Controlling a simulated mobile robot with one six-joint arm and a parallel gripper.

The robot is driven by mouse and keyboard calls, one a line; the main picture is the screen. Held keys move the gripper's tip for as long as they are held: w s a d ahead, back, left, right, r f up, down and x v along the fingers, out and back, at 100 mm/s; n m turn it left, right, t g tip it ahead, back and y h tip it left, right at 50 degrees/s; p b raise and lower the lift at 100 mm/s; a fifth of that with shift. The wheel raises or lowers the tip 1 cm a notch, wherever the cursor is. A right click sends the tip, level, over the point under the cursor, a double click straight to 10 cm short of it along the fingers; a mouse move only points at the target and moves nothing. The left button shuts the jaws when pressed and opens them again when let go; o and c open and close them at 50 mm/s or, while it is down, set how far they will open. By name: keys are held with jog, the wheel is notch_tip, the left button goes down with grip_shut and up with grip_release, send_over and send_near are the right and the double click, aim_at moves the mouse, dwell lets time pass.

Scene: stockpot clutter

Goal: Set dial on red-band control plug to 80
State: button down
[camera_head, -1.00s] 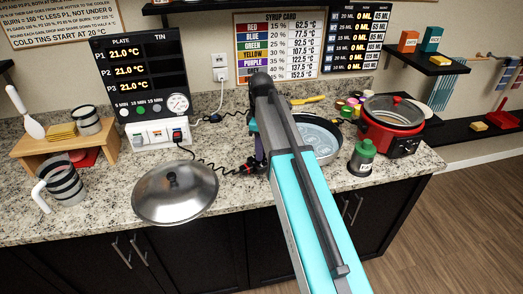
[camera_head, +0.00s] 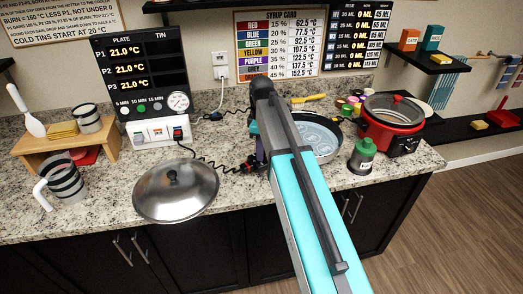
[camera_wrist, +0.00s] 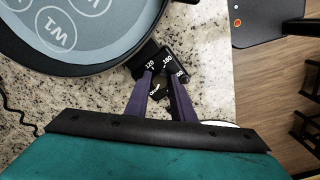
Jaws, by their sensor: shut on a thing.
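The control plug (camera_wrist: 172,60) is a small black box with white dial marks, 120 and 160 among them, beside the rim of a dark pan (camera_wrist: 140,45) in the wrist view. My gripper (camera_wrist: 162,80) has its two purple fingers closed around the dial at the middle of the marks; the fingers partly cover the dial, and its exact setting cannot be read. In the head view my gripper (camera_head: 260,158) is mostly hidden behind my arm. A small red-marked piece (camera_head: 250,167) on a coiled black cord shows beside it, left of the pan (camera_head: 322,138).
A steel lid (camera_head: 175,192) lies at the front of the counter. A green-topped jar (camera_head: 362,155) and a red cooker (camera_head: 392,125) stand right of the pan. A panel (camera_head: 140,75) with displays stands at the back left. The black cord crosses the counter.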

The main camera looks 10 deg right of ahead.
jog(key=m, duration=1.1)
jog(key=shift+m+p, duration=0.3)
jog(key=shift+p, duration=0.1)
dwell(0.3)
jog(key=c, duration=1.8)
grip_release()
jog(key=shift+o, duration=0.2)
jog(key=shift+r, duration=0.1)
